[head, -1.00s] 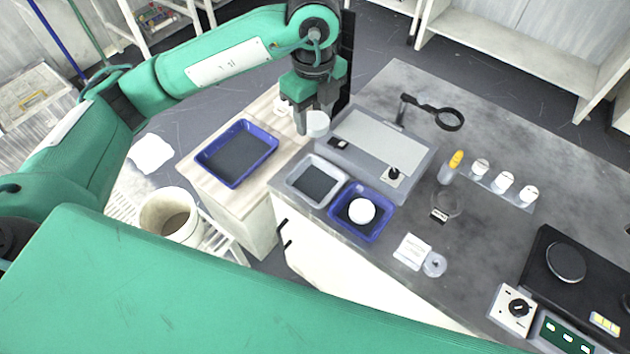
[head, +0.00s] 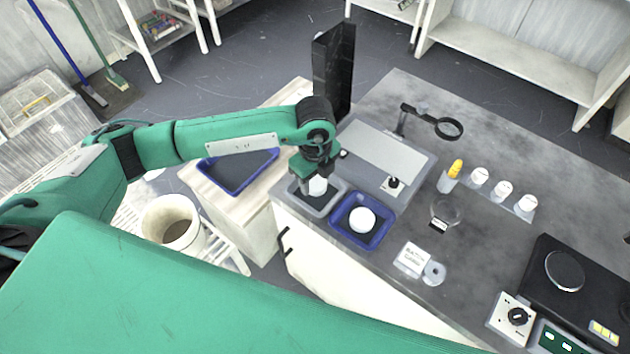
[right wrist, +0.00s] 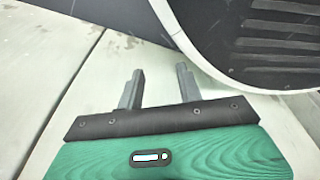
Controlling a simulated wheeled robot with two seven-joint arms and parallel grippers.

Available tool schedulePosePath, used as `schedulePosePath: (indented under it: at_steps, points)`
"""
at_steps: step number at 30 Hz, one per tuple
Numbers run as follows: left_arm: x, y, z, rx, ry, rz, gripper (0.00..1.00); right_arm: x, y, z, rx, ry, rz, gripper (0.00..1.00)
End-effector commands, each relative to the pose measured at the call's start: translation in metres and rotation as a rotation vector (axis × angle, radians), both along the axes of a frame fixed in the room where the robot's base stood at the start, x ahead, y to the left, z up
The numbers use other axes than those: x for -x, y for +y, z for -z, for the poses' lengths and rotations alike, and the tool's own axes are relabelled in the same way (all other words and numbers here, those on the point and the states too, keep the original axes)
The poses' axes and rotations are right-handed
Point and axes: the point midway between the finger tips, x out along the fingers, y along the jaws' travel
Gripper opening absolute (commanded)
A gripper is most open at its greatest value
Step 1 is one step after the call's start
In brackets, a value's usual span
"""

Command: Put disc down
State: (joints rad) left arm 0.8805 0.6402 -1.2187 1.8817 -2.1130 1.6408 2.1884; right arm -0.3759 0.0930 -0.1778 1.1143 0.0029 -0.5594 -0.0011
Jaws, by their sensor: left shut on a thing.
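My left gripper (head: 314,186) is over the grey tray (head: 318,210) on the near left of the grey bench. It is shut on a white disc (head: 318,186), which shows between its fingers above or at the tray's dark floor; I cannot tell whether it touches. A second white disc (head: 362,220) lies in the blue tray (head: 353,240) just right of the grey one. My right gripper shows only in the right wrist view (right wrist: 160,88), where its two fingers are apart with nothing between them.
Another blue tray (head: 236,180) is on the wooden side table, partly behind my left arm. A flat grey machine (head: 385,150) stands behind the grey tray. A magnifier (head: 447,128), a glass dish (head: 444,212), white-capped jars (head: 503,188) and a hotplate (head: 566,270) are further right. A white bucket (head: 172,222) stands left.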

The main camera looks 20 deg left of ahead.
Motion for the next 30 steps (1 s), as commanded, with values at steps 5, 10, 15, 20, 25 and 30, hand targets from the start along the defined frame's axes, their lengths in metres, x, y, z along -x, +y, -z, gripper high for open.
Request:
schedulePosePath:
  at_steps: [5, 10, 15, 20, 25, 30]
  points:
    - [0.0, 0.0, 0.02, 0.0, -0.001, 0.0, 0.23, 0.007, -0.003, 0.005, 0.003, 0.01, -0.001, 0.36]
    - [0.0, 0.0, 0.019, 0.0, -0.001, 0.0, 0.23, 0.008, -0.003, 0.006, 0.003, 0.012, -0.001, 0.36]
    - [0.0, 0.0, 0.022, 0.001, 0.0, 0.0, 0.23, 0.005, -0.002, 0.005, 0.003, 0.01, -0.001, 0.36]
    - [0.0, 0.0, 0.022, 0.0, -0.001, 0.0, 0.56, -0.003, 0.0, -0.001, 0.0, -0.001, 0.0, 0.36]
    - [0.0, 0.0, 0.022, 0.0, -0.001, 0.0, 0.56, -0.003, 0.0, -0.001, 0.0, -0.001, 0.001, 0.36]
    - [0.0, 0.0, 0.019, 0.0, -0.001, 0.0, 0.56, 0.002, 0.0, -0.001, 0.0, 0.002, 0.001, 0.36]
